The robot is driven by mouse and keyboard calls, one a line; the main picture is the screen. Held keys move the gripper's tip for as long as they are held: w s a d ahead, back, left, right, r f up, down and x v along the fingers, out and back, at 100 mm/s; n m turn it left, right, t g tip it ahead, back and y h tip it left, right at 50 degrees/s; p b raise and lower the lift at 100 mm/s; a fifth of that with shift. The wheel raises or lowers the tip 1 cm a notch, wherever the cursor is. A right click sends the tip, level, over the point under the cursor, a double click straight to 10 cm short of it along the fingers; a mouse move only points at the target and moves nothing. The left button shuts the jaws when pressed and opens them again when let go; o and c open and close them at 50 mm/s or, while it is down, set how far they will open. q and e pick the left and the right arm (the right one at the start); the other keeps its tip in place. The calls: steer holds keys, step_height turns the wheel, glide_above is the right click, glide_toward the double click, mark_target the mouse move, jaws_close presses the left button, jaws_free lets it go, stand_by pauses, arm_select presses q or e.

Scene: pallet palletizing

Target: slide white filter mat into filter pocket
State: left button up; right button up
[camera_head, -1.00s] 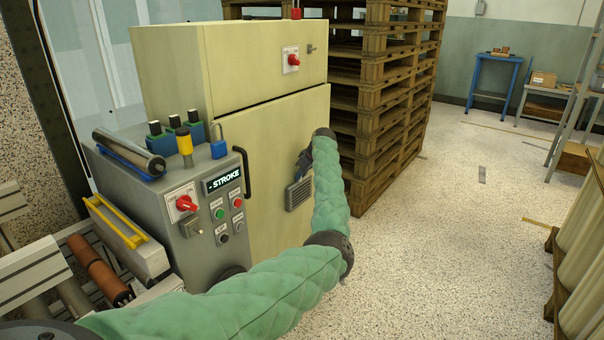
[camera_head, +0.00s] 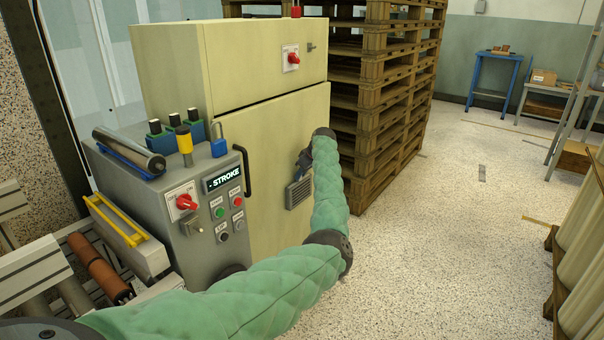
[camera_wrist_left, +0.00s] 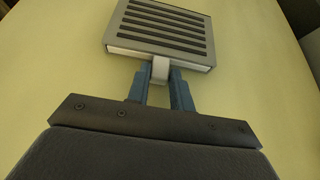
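The filter pocket is a grey louvred housing (camera_head: 299,192) on the front of the cream cabinet; it also shows in the left wrist view (camera_wrist_left: 160,28). The white filter mat (camera_wrist_left: 128,49) shows only as a pale strip along the pocket's near edge; the rest is hidden behind the louvres. A pale tab sticks out from that edge. My left gripper (camera_wrist_left: 160,78) has its two blue fingers on either side of this tab and appears closed on it. In the head view the left gripper (camera_head: 304,162) is small and partly hidden by my wrist. My right gripper is out of view.
The cream cabinet (camera_head: 265,130) stands behind the grey control console (camera_head: 190,225). A tall stack of wooden pallets (camera_head: 385,120) is close to the right of my left wrist. The speckled floor (camera_head: 450,230) on the right is open.

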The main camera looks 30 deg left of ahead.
arm_select(q)
steer(key=o, duration=0.4)
steer(key=shift+r, duration=0.1)
